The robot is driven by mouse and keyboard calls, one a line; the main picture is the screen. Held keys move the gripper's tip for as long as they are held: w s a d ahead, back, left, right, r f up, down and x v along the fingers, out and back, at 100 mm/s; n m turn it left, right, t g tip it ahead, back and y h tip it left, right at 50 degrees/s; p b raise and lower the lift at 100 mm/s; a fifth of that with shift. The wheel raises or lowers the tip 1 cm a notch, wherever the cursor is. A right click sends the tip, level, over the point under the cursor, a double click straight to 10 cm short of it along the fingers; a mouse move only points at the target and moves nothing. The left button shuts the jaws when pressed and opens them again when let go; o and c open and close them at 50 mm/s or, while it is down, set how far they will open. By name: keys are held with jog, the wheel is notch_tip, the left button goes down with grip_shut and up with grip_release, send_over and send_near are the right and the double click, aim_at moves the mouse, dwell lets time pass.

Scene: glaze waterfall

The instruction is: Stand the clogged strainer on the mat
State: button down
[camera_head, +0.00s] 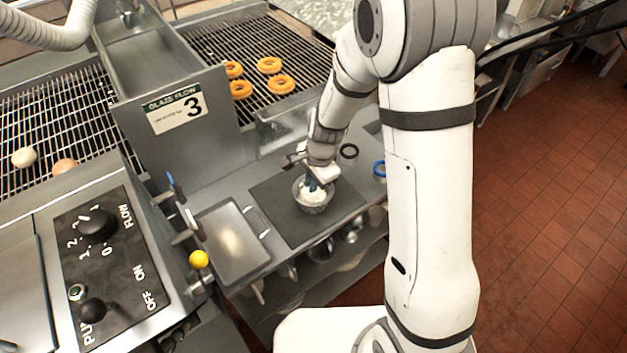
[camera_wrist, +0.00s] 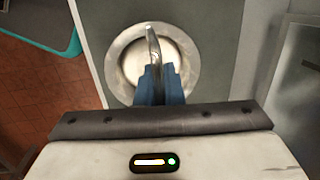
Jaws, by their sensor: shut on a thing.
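The strainer (camera_head: 314,203) is a round metal bowl with whitish stuff in it. In the head view it is over the dark grey mat (camera_head: 275,215), right of the mat's middle. I cannot tell whether its bottom touches the mat. In the wrist view the strainer's rim (camera_wrist: 117,62) lies below my fingers, and a thin metal handle (camera_wrist: 152,40) passes between them. My gripper (camera_head: 312,184) has blue fingertips, also seen in the wrist view (camera_wrist: 161,80), and is shut on the strainer by this handle. The fingers hide part of the bowl.
A metal tray (camera_head: 228,243) lies left of the mat. A black ring (camera_head: 349,151) and a blue ring (camera_head: 379,170) are to the right. Behind, several doughnuts (camera_head: 281,84) lie on a wire conveyor. A yellow knob (camera_head: 199,259) and a control panel (camera_head: 95,265) are at the left.

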jog(key=shift+f, duration=0.15)
jog(key=c, duration=1.6)
grip_release()
jog(key=shift+o, duration=0.2)
jog(key=shift+r, duration=0.65)
notch_tip(320, 180, up, 11)
jog(key=d, duration=0.2)
jog(key=s+d+r+n+t+h, duration=0.1)
jog(key=s+d+r+n, duration=0.4)
jog(key=s, duration=0.4)
jog(key=s+d+r+n+t, duration=0.1)
jog(key=s+d+r+n, duration=0.4)
jog(key=s+d+n, duration=0.1)
jog(key=s+d, duration=0.1)
jog(key=s, duration=0.1)
jog(key=shift+s+h, duration=0.35)
jog(key=shift+h, duration=0.05)
